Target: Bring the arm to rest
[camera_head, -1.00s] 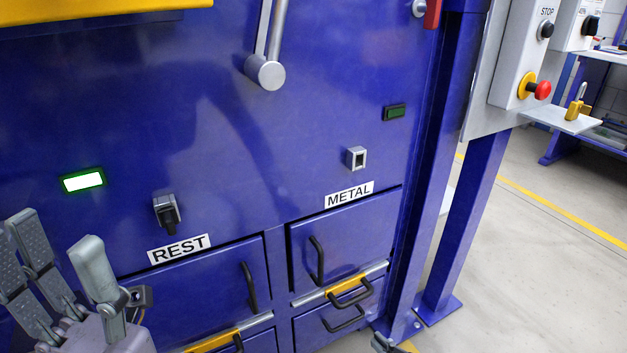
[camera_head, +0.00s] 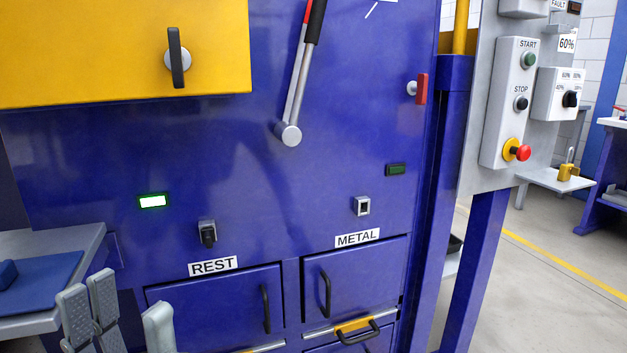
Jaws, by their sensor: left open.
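My left gripper (camera_head: 125,322) shows at the lower left of the head view. Its grey fingers are spread open with nothing between them. It is in front of the blue machine, to the left of the REST door (camera_head: 215,306). Its palm and wrist are cut off by the bottom edge. My right gripper is not in view.
A grey table with a blue mat (camera_head: 42,284) stands at the left, close to the gripper. The METAL door (camera_head: 355,281) is right of the REST door. A long lever (camera_head: 298,90), a yellow cover (camera_head: 120,50) and a control panel (camera_head: 510,105) are above.

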